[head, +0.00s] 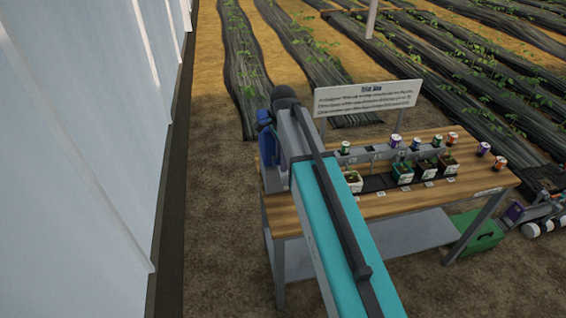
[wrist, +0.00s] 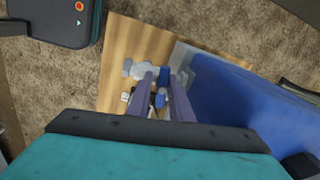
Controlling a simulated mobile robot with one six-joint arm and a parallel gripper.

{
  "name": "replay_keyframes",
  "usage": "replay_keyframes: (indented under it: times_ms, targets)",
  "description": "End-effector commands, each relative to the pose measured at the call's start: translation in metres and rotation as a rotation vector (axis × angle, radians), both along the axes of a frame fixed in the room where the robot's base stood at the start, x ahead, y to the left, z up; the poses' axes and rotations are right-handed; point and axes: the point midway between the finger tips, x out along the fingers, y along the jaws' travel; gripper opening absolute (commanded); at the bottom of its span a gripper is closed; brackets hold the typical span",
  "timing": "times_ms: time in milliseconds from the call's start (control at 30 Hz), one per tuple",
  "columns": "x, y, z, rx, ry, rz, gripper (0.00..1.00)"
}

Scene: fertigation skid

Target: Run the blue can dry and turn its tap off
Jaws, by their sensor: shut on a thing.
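The blue can (head: 267,147) stands at the left end of the wooden bench, partly hidden behind my arm in the head view. It fills the right side of the wrist view as a large blue wall (wrist: 232,105). My gripper (wrist: 163,76) is at its side, low over the bench top, with its two purple-grey fingers close together. A small blue part (wrist: 162,100) shows between the fingers, which are shut on what looks like the can's tap. The tap's angle and any flow from it cannot be made out.
The bench (head: 400,205) carries several small cans and planted pots (head: 403,173) on its right. A sign (head: 367,98) stands behind it. A green crate (head: 478,235) sits under its right end. A pale wall (head: 80,150) runs along the left, with bare soil between.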

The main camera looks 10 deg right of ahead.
Motion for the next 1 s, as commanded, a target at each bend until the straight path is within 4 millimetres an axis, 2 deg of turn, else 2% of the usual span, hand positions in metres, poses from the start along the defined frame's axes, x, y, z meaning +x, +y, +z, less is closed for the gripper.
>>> replay_keyframes:
  times_ms: [33,1000]
  targets:
    - [-0.0077,-0.0036,-0.019,-0.009,0.028,0.036,0.0]
    - [-0.0036,-0.0076,-0.019,-0.021,0.017,0.664,0.0]
